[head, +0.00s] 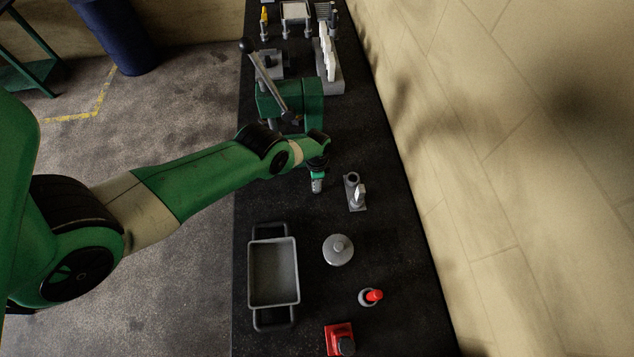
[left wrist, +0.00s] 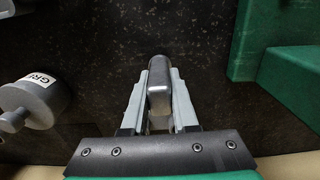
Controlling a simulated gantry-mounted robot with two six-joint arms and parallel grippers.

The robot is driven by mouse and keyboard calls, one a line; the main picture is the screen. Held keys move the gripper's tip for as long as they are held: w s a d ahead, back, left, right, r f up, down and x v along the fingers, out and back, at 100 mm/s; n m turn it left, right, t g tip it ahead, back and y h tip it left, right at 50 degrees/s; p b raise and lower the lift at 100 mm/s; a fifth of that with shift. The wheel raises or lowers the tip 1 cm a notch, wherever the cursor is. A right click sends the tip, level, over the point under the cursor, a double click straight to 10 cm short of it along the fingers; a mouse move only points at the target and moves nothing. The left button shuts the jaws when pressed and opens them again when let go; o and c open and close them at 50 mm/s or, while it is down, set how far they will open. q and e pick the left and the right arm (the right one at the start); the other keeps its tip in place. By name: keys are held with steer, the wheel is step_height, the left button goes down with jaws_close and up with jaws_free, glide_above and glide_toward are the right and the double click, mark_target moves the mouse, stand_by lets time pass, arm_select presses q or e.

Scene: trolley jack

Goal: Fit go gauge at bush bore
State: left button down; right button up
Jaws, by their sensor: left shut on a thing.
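My left gripper (head: 318,185) is over the dark bench, between the green jack body and a small grey stand (head: 362,206). In the left wrist view its fingers (left wrist: 159,100) are shut on a grey, rounded metal piece (left wrist: 159,97), which I take to be the go gauge. The gauge's lower end is hidden. The green jack body (head: 275,103) with its lever (head: 262,73) stands behind the gripper. The stand has a dark round opening at its far end and a pale upright piece. I cannot tell for certain which opening is the bush bore. My right gripper is not in view.
A lidded grey pot (head: 338,250), partly labelled in the left wrist view (left wrist: 45,103), stands nearer. The wall (head: 480,150) borders the bench's right side.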

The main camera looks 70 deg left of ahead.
arm_select(q)
steer(key=shift+f, duration=0.2)
steer(key=c, duration=0.7)
jaws_free()
steer(key=shift+r, duration=0.1)
step_height(320, 180, up, 6)
steer(key=p, duration=0.6)
